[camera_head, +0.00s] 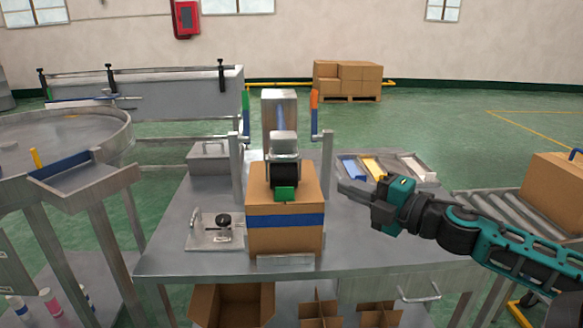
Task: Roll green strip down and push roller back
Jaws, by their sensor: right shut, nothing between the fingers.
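A green strip (285,193) shows at the front of a black roller (284,173), over the top front edge of a brown carton (286,240). The roller sits under a grey metal head. A blue band (285,220) runs across the carton's front face. My right gripper (346,189) is shut and empty, to the right of the carton and apart from it, with its fingers pointing left. My left gripper is not in view.
A green-handled lever (245,102) and an orange-handled lever (314,101) flank the machine column. Trays (414,167) lie behind my right gripper. A roller conveyor (497,184) stands at right. A small fixture (220,231) is left of the carton. The table's (380,245) front right is clear.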

